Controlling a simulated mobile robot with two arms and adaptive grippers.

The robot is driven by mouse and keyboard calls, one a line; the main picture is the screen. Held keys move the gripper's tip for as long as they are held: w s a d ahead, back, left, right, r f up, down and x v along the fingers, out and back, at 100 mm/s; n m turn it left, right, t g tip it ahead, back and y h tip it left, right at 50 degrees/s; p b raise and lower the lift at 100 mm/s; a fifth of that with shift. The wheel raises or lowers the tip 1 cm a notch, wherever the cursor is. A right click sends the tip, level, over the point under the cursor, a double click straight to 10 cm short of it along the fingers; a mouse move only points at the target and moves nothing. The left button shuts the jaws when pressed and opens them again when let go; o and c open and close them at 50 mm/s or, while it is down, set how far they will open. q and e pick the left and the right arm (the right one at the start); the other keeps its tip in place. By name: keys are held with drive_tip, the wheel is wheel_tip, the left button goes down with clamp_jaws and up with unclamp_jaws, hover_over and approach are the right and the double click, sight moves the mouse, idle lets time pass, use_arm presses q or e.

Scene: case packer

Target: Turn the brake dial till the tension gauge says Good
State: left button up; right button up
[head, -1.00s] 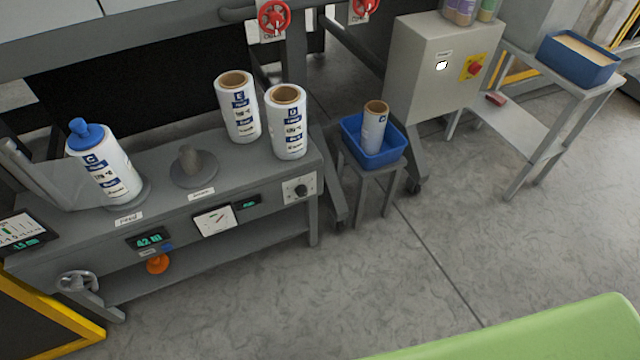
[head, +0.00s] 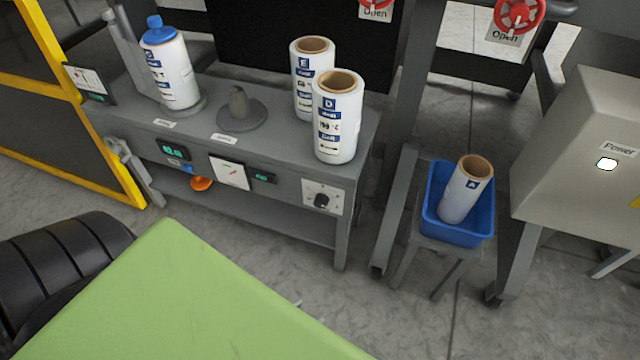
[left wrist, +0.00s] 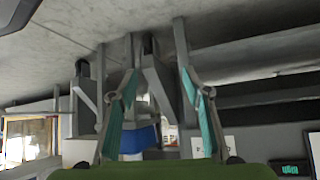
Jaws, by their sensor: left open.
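The brake dial is a black knob (head: 321,200) on a pale square plate at the right end of the grey bench's front. To its left is a white gauge (head: 230,172) with a thin needle, beside a small dark display (head: 264,178) with green text too small to read. A further green-lit display (head: 174,151) sits further left. My left gripper (left wrist: 160,85) shows in the left wrist view, open, with two teal-padded fingers apart and nothing between them. In the head view it is mostly hidden, and nothing touches the dial. My right gripper is not in view.
Labelled rolls stand on the bench (head: 365,125), including roll D (head: 338,125) above the dial. A blue bin (head: 455,232) with a roll sits on a stool to the right. A grey power cabinet (head: 575,140) stands at far right. Floor is open before the bench.

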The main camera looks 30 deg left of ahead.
use_arm(q)
drive_tip(key=w+t+b, duration=0.2)
drive_tip(key=w, duration=0.1)
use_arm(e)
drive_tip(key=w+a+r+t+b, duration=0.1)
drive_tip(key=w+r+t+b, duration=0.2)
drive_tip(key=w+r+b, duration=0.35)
use_arm(q)
drive_tip(key=n+t+y+b, duration=0.1)
drive_tip(key=t+y+b, duration=0.3)
drive_tip(key=t, duration=0.3)
approach(319, 205)
drive_tip(key=b+x, duration=0.2)
drive_tip(key=x, duration=0.6)
drive_tip(key=shift+w+b, duration=0.25)
drive_tip(key=shift+b, duration=0.15)
drive_tip(key=shift+w+a, duration=0.1)
drive_tip(key=shift+w, duration=0.25)
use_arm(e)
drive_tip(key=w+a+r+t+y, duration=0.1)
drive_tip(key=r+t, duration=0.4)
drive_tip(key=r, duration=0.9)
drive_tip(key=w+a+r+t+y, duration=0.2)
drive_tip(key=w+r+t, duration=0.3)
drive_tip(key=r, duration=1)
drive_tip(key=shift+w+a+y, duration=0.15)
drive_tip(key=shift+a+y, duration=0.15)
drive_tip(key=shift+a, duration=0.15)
use_arm(q)
drive_tip(key=c, duration=1.1)
